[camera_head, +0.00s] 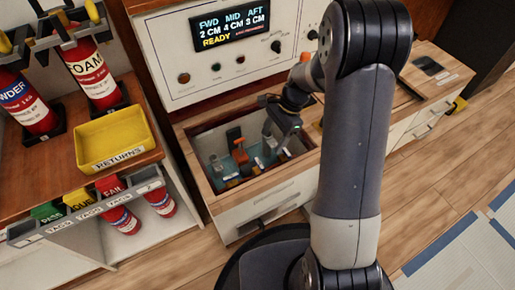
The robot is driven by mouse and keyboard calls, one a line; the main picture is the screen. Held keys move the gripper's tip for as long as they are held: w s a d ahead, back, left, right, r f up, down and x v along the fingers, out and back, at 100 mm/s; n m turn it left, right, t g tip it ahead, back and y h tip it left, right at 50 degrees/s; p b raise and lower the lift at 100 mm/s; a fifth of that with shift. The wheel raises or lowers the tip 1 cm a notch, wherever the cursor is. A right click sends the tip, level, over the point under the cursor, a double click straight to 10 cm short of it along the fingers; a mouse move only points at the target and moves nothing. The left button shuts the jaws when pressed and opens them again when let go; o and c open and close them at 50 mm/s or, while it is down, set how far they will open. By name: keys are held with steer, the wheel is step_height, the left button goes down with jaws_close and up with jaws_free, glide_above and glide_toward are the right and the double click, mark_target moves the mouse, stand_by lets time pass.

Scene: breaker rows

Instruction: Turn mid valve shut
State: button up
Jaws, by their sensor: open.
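An open-topped well (267,182) in the wooden counter holds several small fittings over a blue-grey bottom. An orange upright handle (240,152) stands in its middle-left part; I cannot tell whether it is the mid valve. My gripper (269,139) reaches over the well from the upper right, to the right of the orange handle. It is open, and no object shows in it. The fittings below and right of the gripper are small and partly hidden. The panel display (231,29) reads FWD 2 CM, MID 4 CM, AFT 3 CM, READY.
The white control panel (185,90) with knobs and lamps rises behind the well. At left are a yellow RETURNS tray (113,138), fire extinguishers (93,72) and a rack of coloured tags (82,206). Wooden floor is clear at lower right, beside blue-edged floor sheets (470,250).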

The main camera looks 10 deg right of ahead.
mark_target(260, 162)
steer(key=b+x, duration=0.4)
steer(key=x, duration=0.6)
steer(key=shift+a+f+b, duration=0.1)
steer(key=shift+f+b, duration=0.25)
steer(key=shift+b, duration=0.05)
steer(key=shift+c, duration=0.3)
steer(key=c, duration=0.6)
steer(key=shift+c, duration=0.2)
